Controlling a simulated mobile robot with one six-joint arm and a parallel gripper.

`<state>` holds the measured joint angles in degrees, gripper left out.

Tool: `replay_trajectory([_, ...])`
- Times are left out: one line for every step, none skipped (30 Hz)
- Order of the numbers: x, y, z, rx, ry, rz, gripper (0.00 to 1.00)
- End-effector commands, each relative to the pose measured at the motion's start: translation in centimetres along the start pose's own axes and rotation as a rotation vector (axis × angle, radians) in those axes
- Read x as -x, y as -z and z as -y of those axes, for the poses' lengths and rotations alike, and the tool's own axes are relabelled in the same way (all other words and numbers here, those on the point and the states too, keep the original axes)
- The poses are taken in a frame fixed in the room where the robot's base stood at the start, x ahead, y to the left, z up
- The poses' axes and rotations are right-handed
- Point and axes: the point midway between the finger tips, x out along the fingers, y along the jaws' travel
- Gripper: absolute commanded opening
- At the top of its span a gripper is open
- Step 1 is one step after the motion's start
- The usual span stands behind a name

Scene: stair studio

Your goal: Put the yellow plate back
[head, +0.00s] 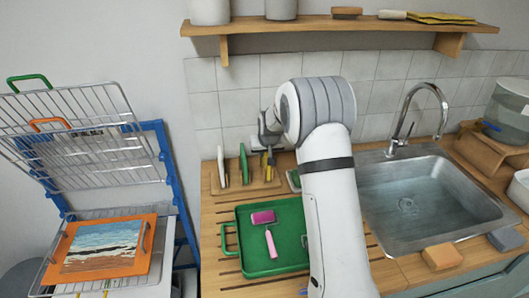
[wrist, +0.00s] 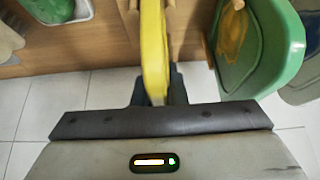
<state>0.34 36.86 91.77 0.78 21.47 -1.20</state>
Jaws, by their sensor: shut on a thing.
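The yellow plate (head: 267,166) stands upright, roughly edge-on, at the right part of the wooden rack (head: 238,188) by the tiled wall. My gripper (head: 266,148) is shut on its upper edge. In the wrist view the yellow plate (wrist: 153,45) runs up from between the jaws (wrist: 155,92) as a narrow band. A white plate (head: 221,166) and a green plate (head: 243,163) stand upright in the rack to its left. I cannot tell whether the yellow plate's lower edge is seated in a slot, and my arm hides some of the area to the right.
A green tray (head: 238,250) with a pink-headed tool (head: 265,218) lies in front of the rack. The sink (head: 430,195) is at right. A shelf (head: 330,24) hangs above. In the wrist view a green piece (wrist: 258,50) with a yellow patch is close at right.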

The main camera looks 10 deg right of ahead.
Motion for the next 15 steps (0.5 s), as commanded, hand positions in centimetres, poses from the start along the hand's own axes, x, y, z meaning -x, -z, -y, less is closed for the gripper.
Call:
replay_trajectory([0.0,0.03,-0.03,0.0,0.0,-0.001,0.0])
replay_trajectory([-0.08,-0.02,-0.04,0.0,0.0,-0.001,0.0])
replay_trajectory([-0.23,-0.1,-0.05,0.0,0.0,-0.001,0.0])
replay_trajectory([-0.34,-0.17,-0.06,-0.001,0.0,-0.001,0.0])
replay_trajectory([-0.35,-0.21,-0.06,-0.001,0.0,0.0,0.12])
replay_trajectory([-0.24,-0.15,-0.07,-0.001,-0.001,0.0,0.16])
replay_trajectory([-0.24,-0.14,-0.07,-0.001,-0.001,0.001,0.18])
replay_trajectory([-0.24,-0.14,-0.08,-0.001,-0.001,0.001,0.21])
replay_trajectory([-0.23,-0.14,-0.08,-0.001,-0.001,0.001,0.24])
replay_trajectory([-0.23,-0.14,-0.09,-0.001,-0.001,0.001,0.26])
replay_trajectory([-0.23,-0.14,-0.09,-0.001,-0.001,0.001,0.29])
replay_trajectory([-0.23,-0.14,-0.1,-0.001,-0.001,0.001,0.32])
replay_trajectory([-0.22,-0.14,-0.1,-0.001,-0.001,0.001,0.34])
replay_trajectory([-0.22,-0.14,-0.11,-0.001,-0.001,0.001,0.34])
replay_trajectory([-0.22,-0.14,-0.12,-0.001,-0.001,0.001,0.34])
